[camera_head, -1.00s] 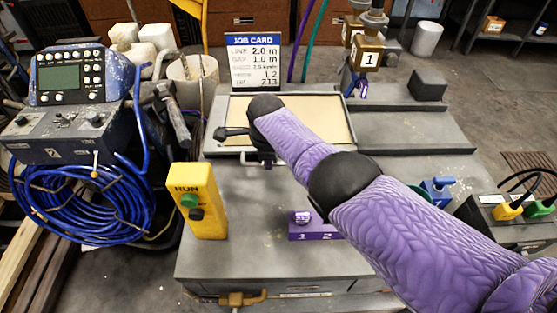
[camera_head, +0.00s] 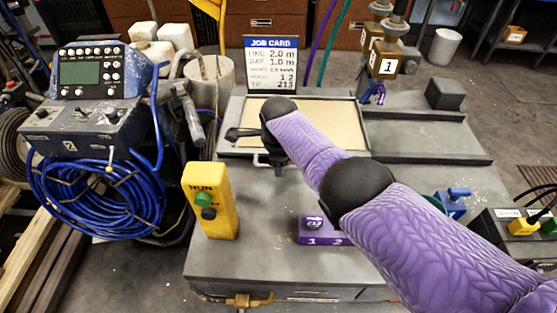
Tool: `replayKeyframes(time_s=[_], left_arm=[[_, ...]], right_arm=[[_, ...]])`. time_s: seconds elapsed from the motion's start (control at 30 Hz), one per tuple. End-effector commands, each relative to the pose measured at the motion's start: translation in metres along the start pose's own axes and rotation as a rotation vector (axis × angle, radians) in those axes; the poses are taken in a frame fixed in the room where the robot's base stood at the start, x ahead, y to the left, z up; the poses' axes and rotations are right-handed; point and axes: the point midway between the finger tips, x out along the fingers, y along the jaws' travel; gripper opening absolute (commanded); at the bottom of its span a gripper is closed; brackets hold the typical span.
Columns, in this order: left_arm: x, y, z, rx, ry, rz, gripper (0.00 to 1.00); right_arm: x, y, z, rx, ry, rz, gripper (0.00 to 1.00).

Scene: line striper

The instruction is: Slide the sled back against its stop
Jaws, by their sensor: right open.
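A flat tray with a tan panel (camera_head: 335,113) and grey rim lies on the grey bench, and looks like the sled; I cannot be sure. My right arm reaches over its front left part from the lower right. My right gripper (camera_head: 257,146) is open, low at the tray's front left edge. My wrist and forearm partly hide it, and I cannot tell whether it touches the tray. A dark block (camera_head: 445,95) stands at the back right of the bench; I cannot tell whether it is the stop. My left gripper is out of view.
A yellow RUN box (camera_head: 211,203) and a purple block (camera_head: 312,230) stand on the near bench. A job card (camera_head: 272,65) stands behind the tray. A blue hose coil (camera_head: 95,195) and console (camera_head: 93,72) are at left. Brass nozzles (camera_head: 385,55) hang at back right.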

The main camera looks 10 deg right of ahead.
Motion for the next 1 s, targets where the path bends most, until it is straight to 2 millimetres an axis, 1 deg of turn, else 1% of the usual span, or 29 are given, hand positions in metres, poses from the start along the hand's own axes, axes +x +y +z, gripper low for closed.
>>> replayKeyframes(time_s=[0.03, 0.2, 0.3, 0.4, 0.5, 1.0], left_arm=[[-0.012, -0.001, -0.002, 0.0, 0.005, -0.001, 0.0], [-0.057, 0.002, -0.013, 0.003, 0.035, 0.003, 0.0], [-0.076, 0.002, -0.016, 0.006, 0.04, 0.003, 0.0], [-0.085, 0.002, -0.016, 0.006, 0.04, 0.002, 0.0], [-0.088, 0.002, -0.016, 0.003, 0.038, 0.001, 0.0], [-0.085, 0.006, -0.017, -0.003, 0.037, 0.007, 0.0]], right_arm=[[-0.013, -0.002, 0.0, 0.0, -0.001, -0.003, 0.53], [-0.06, -0.003, 0.001, 0.0, -0.003, -0.005, 0.53], [-0.082, -0.003, 0.001, 0.0, -0.003, -0.004, 0.53], [-0.094, -0.002, 0.001, -0.001, -0.002, -0.002, 0.53], [-0.099, -0.001, 0.001, -0.001, -0.002, -0.002, 0.53], [-0.097, 0.0, 0.001, -0.001, -0.001, 0.0, 0.53]])
